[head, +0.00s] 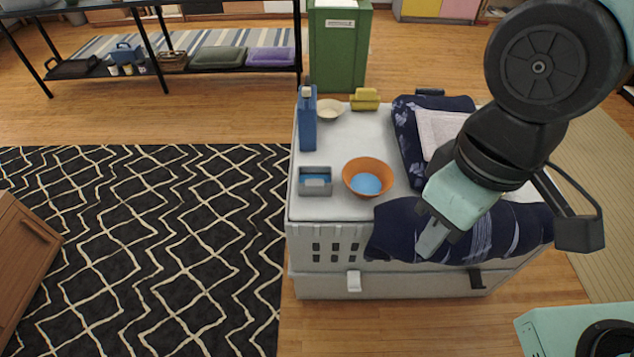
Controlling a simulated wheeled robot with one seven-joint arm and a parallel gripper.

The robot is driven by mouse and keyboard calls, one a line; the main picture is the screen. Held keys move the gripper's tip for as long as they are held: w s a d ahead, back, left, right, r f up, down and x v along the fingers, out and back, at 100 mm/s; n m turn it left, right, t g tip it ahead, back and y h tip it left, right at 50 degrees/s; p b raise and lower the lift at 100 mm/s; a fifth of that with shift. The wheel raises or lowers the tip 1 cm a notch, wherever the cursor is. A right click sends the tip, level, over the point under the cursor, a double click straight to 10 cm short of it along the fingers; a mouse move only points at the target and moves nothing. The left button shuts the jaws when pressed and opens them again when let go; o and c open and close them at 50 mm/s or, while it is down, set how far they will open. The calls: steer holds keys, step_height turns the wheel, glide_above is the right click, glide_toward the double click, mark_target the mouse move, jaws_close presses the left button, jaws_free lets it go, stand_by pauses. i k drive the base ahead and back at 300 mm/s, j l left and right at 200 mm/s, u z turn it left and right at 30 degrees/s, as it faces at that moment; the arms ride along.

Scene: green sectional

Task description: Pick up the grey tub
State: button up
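The grey tub (316,188) is a small square open container with something blue inside. It sits on the near left part of the white top of a crate-like box (342,212), just left of an orange bowl (367,165). My gripper (430,238) is to the right of the tub and apart from it, pointing down and left in front of a dark blue patterned cloth. Its pale fingers are seen from the side, so whether they are spread or closed is unclear. I see nothing held between them.
A blue bottle (308,120) stands behind the tub, with a cream bowl (330,111) and a yellow item (365,98) beyond. Dark blue cloth (385,235) hangs over the box's front edge. A patterned rug (150,240) lies to the left, largely clear.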

mark_target(311, 180)
steer(key=i+l+u, duration=0.1)
steer(key=l, duration=0.25)
steer(key=i+l+u, duration=0.15)
steer(key=l, duration=0.25)
steer(key=i+l+u, duration=0.1)
steer(key=l, duration=0.3)
steer(key=i+u, duration=0.1)
steer(key=u, duration=1.3)
